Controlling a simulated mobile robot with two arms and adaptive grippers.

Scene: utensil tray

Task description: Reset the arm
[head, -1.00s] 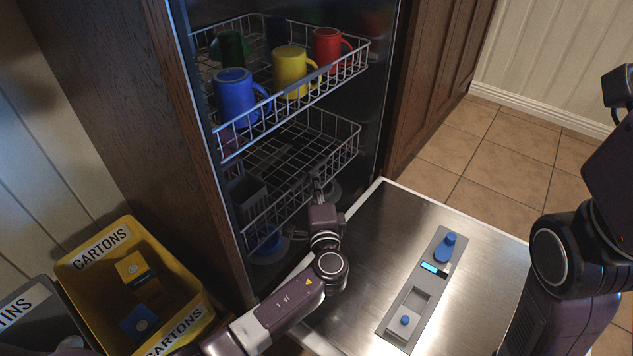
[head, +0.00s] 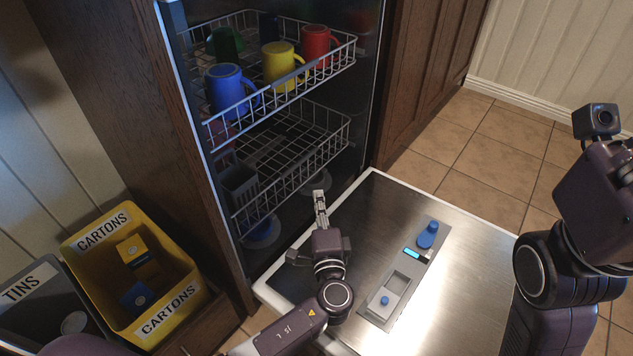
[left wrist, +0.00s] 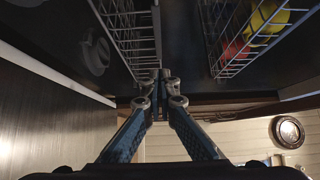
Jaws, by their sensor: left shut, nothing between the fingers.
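My left gripper (head: 320,200) is shut and empty, above the open steel dishwasher door (head: 460,290), in front of the lower rack. In the left wrist view its fingertips (left wrist: 160,76) meet, with a rack on each side. My right arm stands at the right edge of the head view; its fingers do not show.
The upper rack (head: 290,88) holds several mugs, including a blue mug (head: 228,92) and a yellow mug (head: 280,66). The lower rack (head: 290,185) holds a grey basket (head: 240,188). A yellow cartons bin (head: 105,238) and a grey tins bin (head: 30,285) stand at left.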

